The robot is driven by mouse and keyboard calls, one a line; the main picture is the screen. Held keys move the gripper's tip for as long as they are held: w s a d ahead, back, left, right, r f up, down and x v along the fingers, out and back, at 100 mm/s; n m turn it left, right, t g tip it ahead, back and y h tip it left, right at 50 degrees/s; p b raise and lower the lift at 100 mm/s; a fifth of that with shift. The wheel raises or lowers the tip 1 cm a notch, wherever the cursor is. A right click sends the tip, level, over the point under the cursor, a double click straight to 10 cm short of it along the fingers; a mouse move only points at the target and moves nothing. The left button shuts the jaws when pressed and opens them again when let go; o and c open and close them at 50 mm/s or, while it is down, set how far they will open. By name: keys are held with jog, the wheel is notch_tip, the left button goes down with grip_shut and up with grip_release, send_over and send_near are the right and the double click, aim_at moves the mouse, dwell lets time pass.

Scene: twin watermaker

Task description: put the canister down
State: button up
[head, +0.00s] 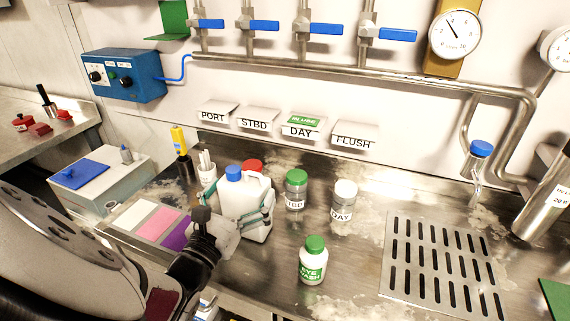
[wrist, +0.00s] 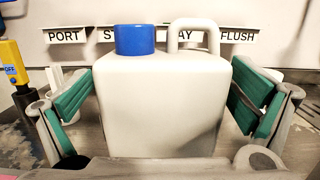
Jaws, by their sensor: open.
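The canister (head: 244,206) is a white jug with a blue cap and a moulded handle. It stands upright on the steel counter. In the wrist view the canister (wrist: 163,108) fills the middle, between the two green-padded fingers. My gripper (head: 253,214) is around the canister from the front. In the wrist view my gripper (wrist: 161,103) is open, with a gap showing between each pad and the canister's sides. The canister's lower front is partly hidden by my gripper.
A green-capped bottle (head: 296,190), a white-capped DAY bottle (head: 343,201) and an eye wash bottle (head: 313,262) stand to the right. A red cap (head: 252,165) shows behind the canister. A drain grate (head: 440,268) lies farther right. Coloured pads (head: 160,222) lie left.

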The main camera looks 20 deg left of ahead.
jog(key=shift+w+r, duration=0.1)
jog(key=shift+w, duration=0.35)
jog(key=shift+d, duration=0.15)
jog(key=c, duration=1.5)
jog(key=shift+r, duration=0.1)
jog(key=c, duration=0.4)
jog(key=shift+r, duration=0.2)
